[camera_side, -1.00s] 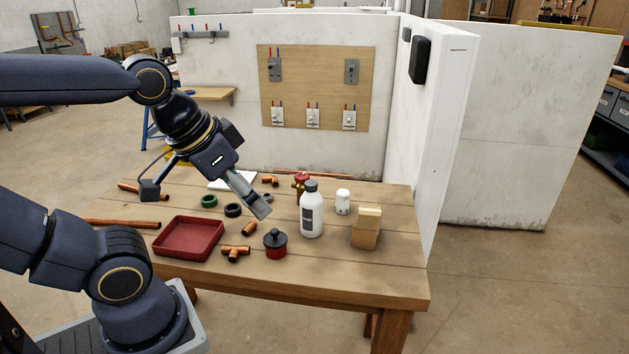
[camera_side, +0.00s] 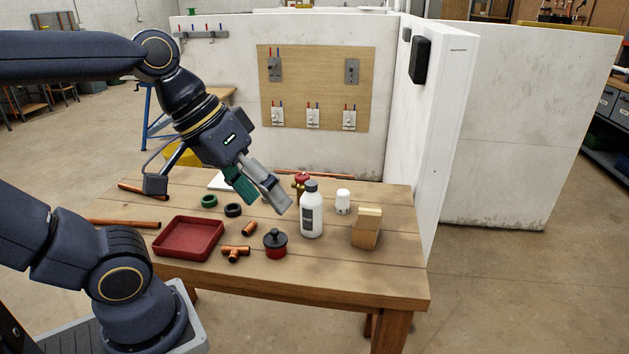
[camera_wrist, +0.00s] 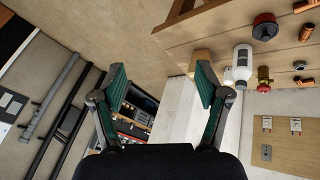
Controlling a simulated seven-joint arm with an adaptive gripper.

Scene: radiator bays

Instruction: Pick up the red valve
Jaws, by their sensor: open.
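The red valve (camera_side: 301,180), a brass body with a red top, stands on the wooden table behind the white bottle (camera_side: 311,212), which hides part of it. In the wrist view the red valve (camera_wrist: 263,76) shows at the right, beside the bottle (camera_wrist: 242,65). My gripper (camera_side: 262,199) is above the table, left of the valve in the side view. In the wrist view its two green-padded fingers (camera_wrist: 160,80) are spread wide with nothing between them.
On the table (camera_side: 340,277) are a red tray (camera_side: 188,239), a black-lidded red pot (camera_side: 275,243), copper fittings (camera_side: 236,254), tape rolls (camera_side: 233,210), a white canister (camera_side: 343,202) and a tan block (camera_side: 366,228). A white wall (camera_side: 448,130) rises behind on the right.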

